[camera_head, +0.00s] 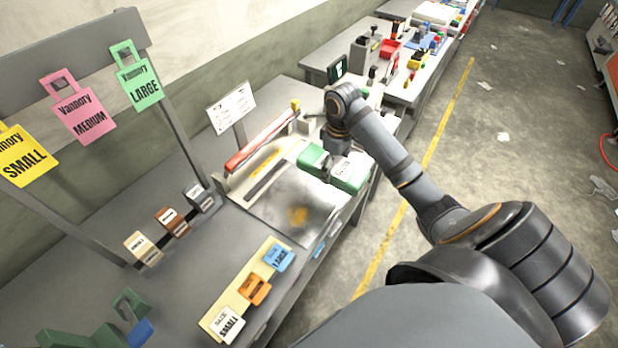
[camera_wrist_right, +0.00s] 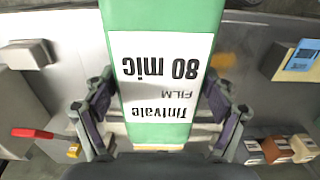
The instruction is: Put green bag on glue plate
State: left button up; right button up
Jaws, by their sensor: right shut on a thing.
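My right gripper (camera_head: 338,150) is shut on a green package (camera_head: 350,174), gripped across its middle. In the right wrist view the green package (camera_wrist_right: 160,20) lies between both fingers (camera_wrist_right: 160,115), with a white label reading Tintvale FILM 80 mic. A flat shiny metal plate (camera_head: 270,215) with a yellow-orange stain, likely the glue plate, lies on the bench just left of and below the package. A green bag marked Vannory LARGE (camera_head: 137,75) hangs from the rack at upper left.
A sealer with a red bar (camera_head: 262,140) stands behind the plate. Small blocks (camera_head: 172,220) sit at left, and a yellow strip (camera_head: 240,290) with labelled blocks lies in front. Pink (camera_head: 78,108) and yellow (camera_head: 22,155) bags hang on the rack. Bare bench (camera_head: 130,285) lies at left.

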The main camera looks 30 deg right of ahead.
jog(key=shift+w+a+f, duration=0.2)
jog(key=shift+w+a, duration=0.2)
jog(key=shift+w, duration=0.05)
jog(key=shift+w+a+f, duration=0.15)
jog(key=shift+w+a, duration=0.25)
jog(key=shift+w, duration=0.05)
jog(key=b, duration=0.4)
send_over(310, 188)
jog(key=s, duration=0.1)
jog(key=f, duration=0.5)
jog(key=shift+d+f, duration=0.15)
jog(key=shift+d, duration=0.2)
jog(key=shift+w+f+b, duration=0.2)
jog(key=shift+b, duration=0.1)
jog(key=shift+w, duration=0.1)
pick_arm(q)
jog(key=f, duration=0.4)
jog(key=shift+a+f, duration=0.1)
jog(key=shift+a, duration=0.1)
pick_arm(e)
jog(key=shift+a, duration=0.1)
jog(key=f, duration=0.2)
jog(key=f+b, duration=0.1)
jog(key=shift+w+a+f, duration=0.15)
jog(key=shift+a, duration=0.1)
jog(key=shift+w+f, duration=0.1)
jog(key=shift+f, duration=0.15)
pick_arm(q)
jog(key=shift+w+f, duration=0.25)
jog(key=shift+f, duration=0.2)
